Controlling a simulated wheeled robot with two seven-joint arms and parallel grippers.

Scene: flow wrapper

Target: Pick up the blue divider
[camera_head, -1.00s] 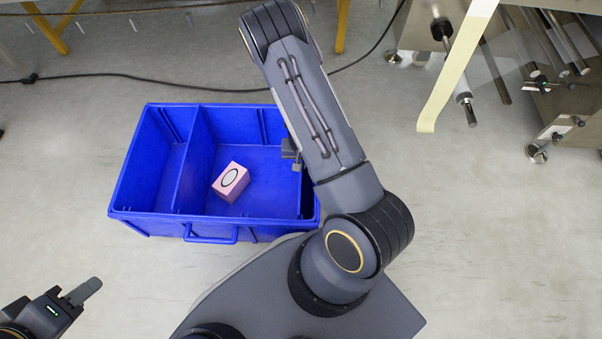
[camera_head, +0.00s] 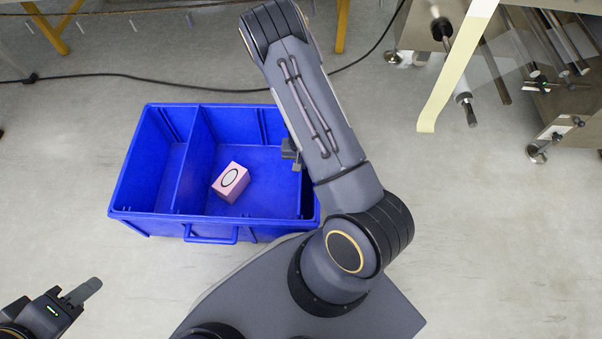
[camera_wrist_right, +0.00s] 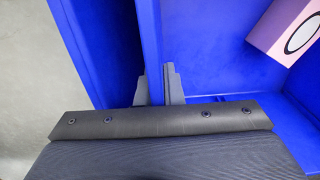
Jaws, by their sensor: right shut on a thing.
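The blue divider (camera_wrist_right: 152,50) runs between the fingers of my right gripper (camera_wrist_right: 158,88) in the right wrist view, and the fingers are shut on its edge. It stands upright inside the blue crate (camera_head: 160,217), near the crate's right side; my right arm hides most of it in the head view. A pink box (camera_head: 231,182) with a black ring lies in the crate's middle compartment, left of my right gripper (camera_head: 292,158). My left gripper (camera_head: 82,292) is at the lower left, outside the crate and empty; its opening is unclear.
Another blue partition (camera_head: 195,160) stands in the crate's left part. A machine (camera_head: 500,60) with rods and a hanging pale strip (camera_head: 452,75) is at the upper right. A black cable (camera_head: 130,76) lies behind the crate. The floor around it is mostly clear.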

